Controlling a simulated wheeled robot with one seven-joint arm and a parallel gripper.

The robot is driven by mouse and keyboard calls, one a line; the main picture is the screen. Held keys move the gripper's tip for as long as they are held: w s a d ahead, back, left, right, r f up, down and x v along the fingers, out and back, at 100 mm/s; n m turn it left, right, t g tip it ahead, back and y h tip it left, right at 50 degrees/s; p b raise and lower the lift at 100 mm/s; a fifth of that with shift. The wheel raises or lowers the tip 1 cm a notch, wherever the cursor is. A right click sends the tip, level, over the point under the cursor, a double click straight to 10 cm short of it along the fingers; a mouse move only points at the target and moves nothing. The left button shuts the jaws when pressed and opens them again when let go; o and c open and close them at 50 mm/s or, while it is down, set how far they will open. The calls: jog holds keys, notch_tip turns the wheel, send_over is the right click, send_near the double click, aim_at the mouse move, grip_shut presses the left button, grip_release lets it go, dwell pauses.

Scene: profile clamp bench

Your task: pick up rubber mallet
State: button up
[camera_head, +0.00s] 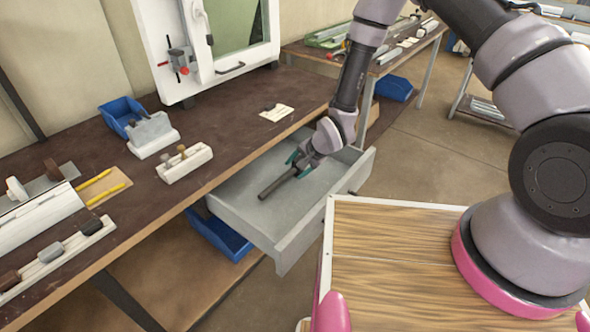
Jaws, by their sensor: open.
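The rubber mallet (278,185) lies in the open grey drawer (230,203) under the workbench. Its dark handle shows, slanting down to the left across the drawer floor; the rest is hidden by my gripper or cannot be made out. My gripper (299,164) reaches into the drawer from above, at the mallet's upper right end. Its teal fingers are open and close to the mallet. I cannot tell whether they touch it or stand on both sides of it.
The brown workbench (225,130) holds a blue bin (121,113), clamp blocks, yellow pencils (105,195) and a white framed window unit (150,50). Drawer walls surround the mallet. Another blue bin (222,237) stands below the drawer. Floor (425,135) is clear to the right.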

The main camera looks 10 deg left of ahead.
jog(key=shift+x, duration=1.05)
jog(key=shift+c, duration=0.3)
grip_shut()
jog(key=shift+r, duration=0.1)
